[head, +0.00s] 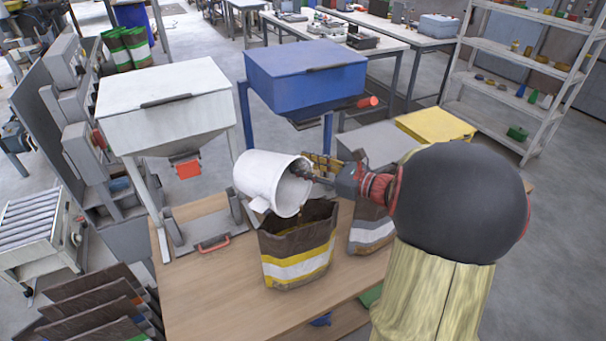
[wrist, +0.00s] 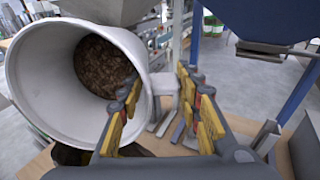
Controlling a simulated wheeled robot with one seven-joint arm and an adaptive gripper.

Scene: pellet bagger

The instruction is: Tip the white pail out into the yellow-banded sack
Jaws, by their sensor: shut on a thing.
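The white pail (head: 262,178) is tilted on its side above the table, its mouth facing right and somewhat down. The wrist view of the pail (wrist: 45,75) shows brown pellets (wrist: 104,66) deep inside. The yellow-banded sack (head: 298,268) stands open on the table, just below and to the right of the pail.
A grey-banded sack (head: 368,237) stands close on the right, partly behind my arm. A white hopper (head: 165,105) with an orange gate and a blue hopper (head: 305,75) stand behind. The wooden table (head: 215,285) is clear at front left.

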